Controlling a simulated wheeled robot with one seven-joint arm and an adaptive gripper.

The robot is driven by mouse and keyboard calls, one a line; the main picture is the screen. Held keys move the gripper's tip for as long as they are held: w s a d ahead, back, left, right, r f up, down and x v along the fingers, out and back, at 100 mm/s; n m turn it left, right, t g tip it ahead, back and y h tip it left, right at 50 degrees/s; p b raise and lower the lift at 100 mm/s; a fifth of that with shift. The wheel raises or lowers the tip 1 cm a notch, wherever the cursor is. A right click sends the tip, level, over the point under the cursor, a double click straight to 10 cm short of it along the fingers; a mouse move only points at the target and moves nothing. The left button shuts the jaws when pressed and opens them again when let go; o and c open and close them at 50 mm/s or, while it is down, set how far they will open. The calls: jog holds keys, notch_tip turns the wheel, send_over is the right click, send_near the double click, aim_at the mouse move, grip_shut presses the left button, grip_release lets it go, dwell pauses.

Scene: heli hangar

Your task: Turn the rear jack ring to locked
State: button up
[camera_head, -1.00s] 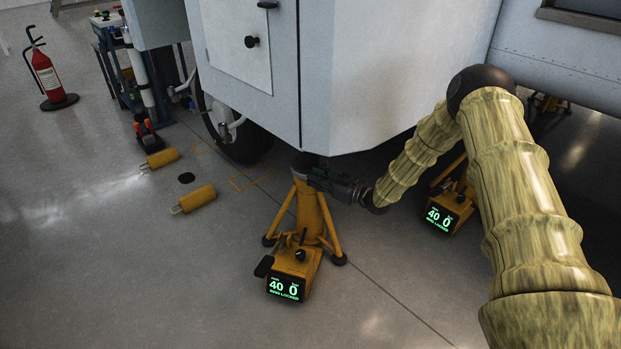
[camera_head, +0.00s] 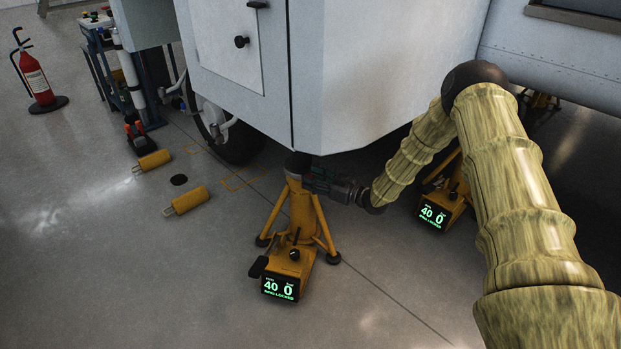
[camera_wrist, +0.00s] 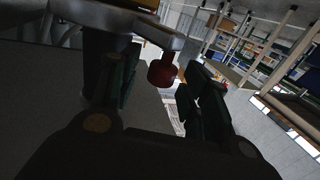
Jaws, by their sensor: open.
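A yellow tripod jack (camera_head: 302,212) stands under the front corner of the grey-white body. Its collar (camera_head: 296,165) is at the top of the post. Its display (camera_head: 280,288) shows 40 and 0, with a small line that seems to read ring locked. My gripper (camera_head: 312,178) is at the right side of the collar, just under the body. In the wrist view, its dark fingers are spread apart, with a red knob (camera_wrist: 163,70) between them. The knob hangs below a grey ring part (camera_wrist: 125,18). I cannot tell whether a finger touches it.
A second yellow jack (camera_head: 445,200) with a similar display stands behind my arm at right. Two yellow cylinders (camera_head: 186,200) lie on the floor at left. A fire extinguisher (camera_head: 38,82) and a blue cart (camera_head: 108,70) stand further back. The body is close above my gripper.

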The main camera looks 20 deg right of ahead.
jog(key=v, duration=1)
jog(key=shift+s+d, duration=0.25)
jog(key=s+a+f+m+g+h, duration=0.2)
jog(key=s+a+f+m+h, duration=0.15)
jog(key=s+a+f, duration=0.4)
jog(key=s+a+f+m+g+h, duration=0.3)
jog(key=s+a+f+h, duration=0.1)
jog(key=s+f, duration=0.65)
jog(key=s+a+f+m+g+h, duration=0.15)
jog(key=s+g, duration=0.25)
jog(key=s, duration=1.2)
jog(key=s+f+m+g+h, duration=0.1)
jog(key=s+f+g+h, duration=0.25)
jog(key=s, duration=1.35)
notch_tip(320, 180, up, 37)
jog(key=p, duration=3.6)
jog(key=shift+w+d+g, duration=0.2)
jog(key=shift+w+g, duration=0.1)
jog(key=shift+g, duration=0.15)
jog(key=shift+f+y, duration=0.1)
jog(key=shift+y, duration=0.15)
